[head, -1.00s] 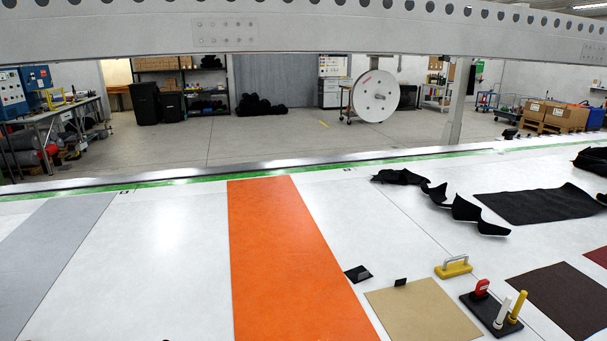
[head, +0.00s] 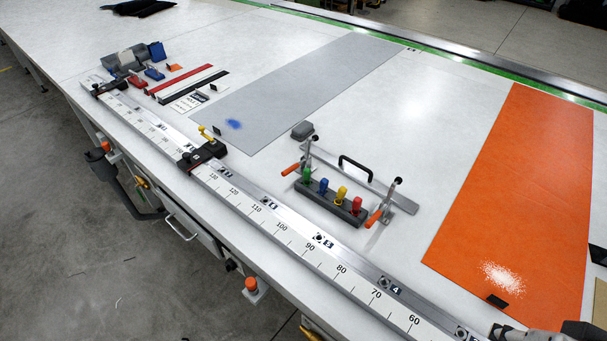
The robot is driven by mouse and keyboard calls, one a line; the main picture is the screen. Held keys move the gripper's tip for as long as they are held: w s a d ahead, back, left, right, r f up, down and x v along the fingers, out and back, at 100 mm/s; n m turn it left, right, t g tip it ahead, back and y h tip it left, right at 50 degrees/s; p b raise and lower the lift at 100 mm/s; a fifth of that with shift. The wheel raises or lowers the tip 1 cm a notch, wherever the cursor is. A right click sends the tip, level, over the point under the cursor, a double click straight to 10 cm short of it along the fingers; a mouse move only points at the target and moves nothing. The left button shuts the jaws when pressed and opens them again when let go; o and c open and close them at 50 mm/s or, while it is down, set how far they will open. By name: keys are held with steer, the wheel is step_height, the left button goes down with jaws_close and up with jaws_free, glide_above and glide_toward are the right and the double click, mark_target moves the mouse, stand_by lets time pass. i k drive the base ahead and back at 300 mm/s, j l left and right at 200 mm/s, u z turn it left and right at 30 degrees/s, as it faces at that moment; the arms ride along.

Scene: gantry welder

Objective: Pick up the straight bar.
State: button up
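A long, thin, straight metal bar with a black arched handle (head: 358,178) is on the white table, right of the picture's middle. It runs slantwise behind a dark rack of coloured knobs (head: 331,201). Two toggle clamps with orange-red grips, a left one (head: 304,160) and a right one (head: 384,205), stand at it; I cannot tell whether they press on it. A red strip (head: 185,76) and a black strip (head: 195,86) also lie farther left. My gripper's fingers are not visible. Grey and black parts at the bottom right edge may be my arm.
A scaled metal rail (head: 250,208) with a black sliding stop (head: 203,155) runs along the table's near edge. A grey block (head: 302,130) sits behind the bar's left end. A grey sheet (head: 305,85) and an orange sheet (head: 520,190) lie flat.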

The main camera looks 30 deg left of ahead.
mark_target(404, 204)
steer(key=u, duration=1)
steer(key=j+z, duration=0.15)
steer(key=z, duration=0.55)
steer(key=j+z, duration=0.2)
steer(key=j, duration=0.45)
steer(key=j+z, duration=0.25)
steer(key=j, duration=0.4)
steer(key=j+z, duration=0.2)
steer(key=j, duration=0.5)
steer(key=k+j+z, duration=0.2)
steer(key=j, duration=0.4)
steer(key=i+j, duration=0.2)
steer(key=j, duration=0.2)
